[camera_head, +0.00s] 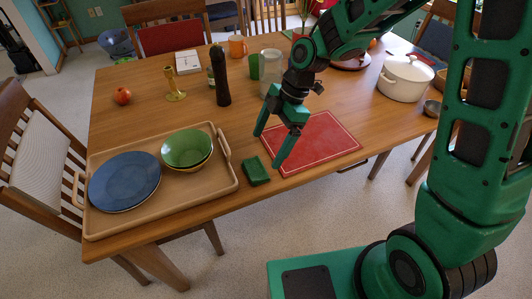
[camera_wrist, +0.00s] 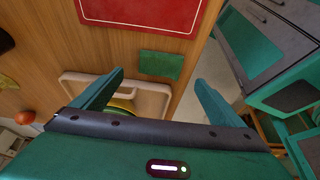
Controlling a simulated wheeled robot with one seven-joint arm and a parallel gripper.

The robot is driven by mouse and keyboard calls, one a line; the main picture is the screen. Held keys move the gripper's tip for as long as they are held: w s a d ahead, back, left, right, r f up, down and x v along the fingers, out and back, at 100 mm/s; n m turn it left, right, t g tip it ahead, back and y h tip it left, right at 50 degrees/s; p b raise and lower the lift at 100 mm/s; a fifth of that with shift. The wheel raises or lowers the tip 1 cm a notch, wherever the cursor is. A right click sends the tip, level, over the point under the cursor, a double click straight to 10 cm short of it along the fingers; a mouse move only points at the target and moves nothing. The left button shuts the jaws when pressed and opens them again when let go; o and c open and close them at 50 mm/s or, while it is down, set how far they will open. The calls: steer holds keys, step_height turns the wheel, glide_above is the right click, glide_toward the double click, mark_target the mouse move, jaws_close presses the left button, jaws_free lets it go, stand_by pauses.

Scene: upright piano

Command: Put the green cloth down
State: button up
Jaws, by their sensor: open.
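The green cloth (camera_head: 256,170) is a small folded piece lying on the wooden table, between the tray and the red mat. It also shows in the wrist view (camera_wrist: 160,64), lying flat near the table's edge. My gripper (camera_head: 267,148) is above the table and the red mat's left part, with its fingers spread apart. Nothing is between the fingers. In the wrist view the open fingers (camera_wrist: 160,82) show with the cloth beyond them, apart from it.
The red mat (camera_head: 318,143) lies right of the cloth. A tray (camera_head: 228,183) with a blue plate (camera_head: 124,181) and a green bowl (camera_head: 187,148) stands at left. A dark pepper mill (camera_head: 220,78), yellow candlestick (camera_head: 174,86) and white pot (camera_head: 404,80) stand farther back.

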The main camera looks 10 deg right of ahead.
steer(key=shift+v, duration=1.95)
steer(key=s+d+r+m+t+h, duration=0.1)
steer(key=s+d+r+m, duration=0.15)
steer(key=d+m, duration=0.5)
steer(key=s+d+r+m+t+h, duration=0.1)
steer(key=s+d+r+m+h, duration=0.3)
steer(key=d, duration=0.6)
steer(key=s+d+r+m, duration=0.1)
steer(key=s+d+m, duration=1.2)
steer(key=s+m, duration=0.3)
steer(key=shift+d+g+y, duration=0.3)
steer(key=shift+g+y, duration=0.1)
steer(key=shift+a, duration=0.1)
